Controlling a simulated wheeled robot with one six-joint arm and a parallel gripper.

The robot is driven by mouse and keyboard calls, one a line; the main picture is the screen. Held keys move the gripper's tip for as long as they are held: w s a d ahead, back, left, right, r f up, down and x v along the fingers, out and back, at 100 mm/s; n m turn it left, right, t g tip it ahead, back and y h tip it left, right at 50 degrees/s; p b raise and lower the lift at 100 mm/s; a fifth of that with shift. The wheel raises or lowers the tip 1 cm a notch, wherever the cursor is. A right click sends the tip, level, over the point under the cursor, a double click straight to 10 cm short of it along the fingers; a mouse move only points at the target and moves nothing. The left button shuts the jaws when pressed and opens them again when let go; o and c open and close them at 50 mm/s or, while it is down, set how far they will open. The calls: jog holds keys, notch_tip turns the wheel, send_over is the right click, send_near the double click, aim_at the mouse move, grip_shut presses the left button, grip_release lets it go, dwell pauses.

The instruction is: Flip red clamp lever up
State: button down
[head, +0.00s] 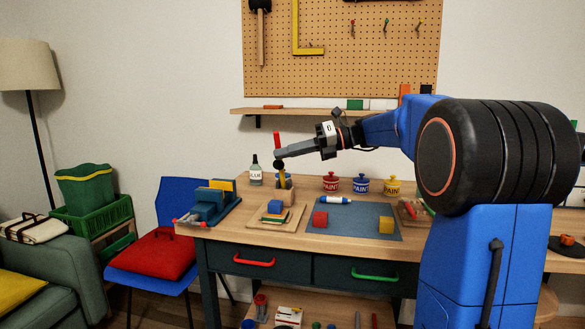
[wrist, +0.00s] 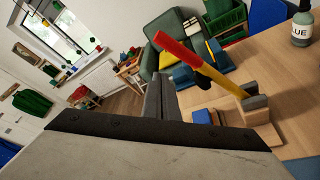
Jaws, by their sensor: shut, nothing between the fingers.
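The clamp lever (head: 277,140) has a red grip and a yellow lower arm, and stands nearly upright in the head view. Its yellow arm (head: 282,178) rises from a clamp on a wooden board (head: 292,219) on the workbench. In the wrist view the red grip (wrist: 182,48) runs down into the yellow arm (wrist: 225,82) and a grey clamp base (wrist: 255,103). My gripper (head: 279,154) is shut and empty, its tip at the lever in the head view. In the wrist view the fingers (wrist: 160,98) lie left of the lever; whether they touch is unclear.
A blue block (head: 275,206) lies on the board beside the clamp. A glue bottle (head: 255,171) stands behind it, and a blue vise (head: 208,207) at left. A blue mat (head: 345,232) holds red and yellow blocks, with paint jars (head: 362,186) behind.

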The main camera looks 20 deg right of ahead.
jog(key=w+d+r, duration=0.3)
jog(key=w+d, duration=0.1)
jog(key=w, duration=0.2)
jog(key=shift+r+m, duration=0.25)
jog(key=shift+m, duration=0.15)
